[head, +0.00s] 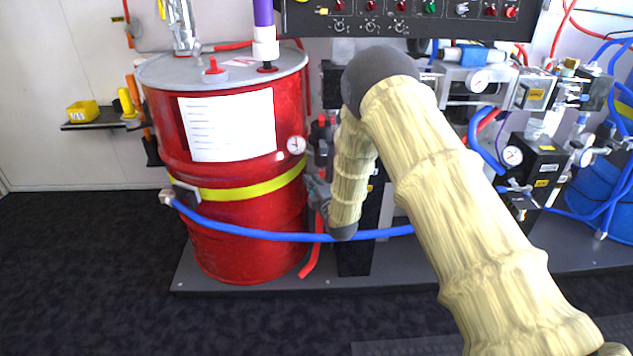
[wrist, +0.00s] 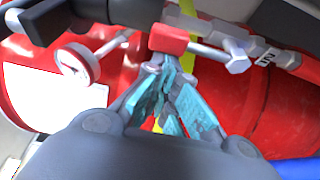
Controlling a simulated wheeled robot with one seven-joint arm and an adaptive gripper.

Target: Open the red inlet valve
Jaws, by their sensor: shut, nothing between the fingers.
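A red block with metal stems (wrist: 170,38), which looks like the red inlet valve's handle, sits just beyond my fingertips in the wrist view. Red fittings (head: 322,131) show beside the drum in the head view, partly behind my arm. My gripper (wrist: 164,66) has its teal-padded fingers brought together at the tips, with nothing between them. The tips are right under the red block; I cannot tell whether they touch it. In the head view my gripper (head: 318,190) is by the drum's right side, partly hidden by my arm.
The red drum (head: 240,180) with a yellow strap stands left of my gripper. A round gauge (wrist: 78,65) is close on the left. A blue hose (head: 260,235) crosses below. A black control panel (head: 400,20) hangs above, and pipework with gauges (head: 512,155) fills the right.

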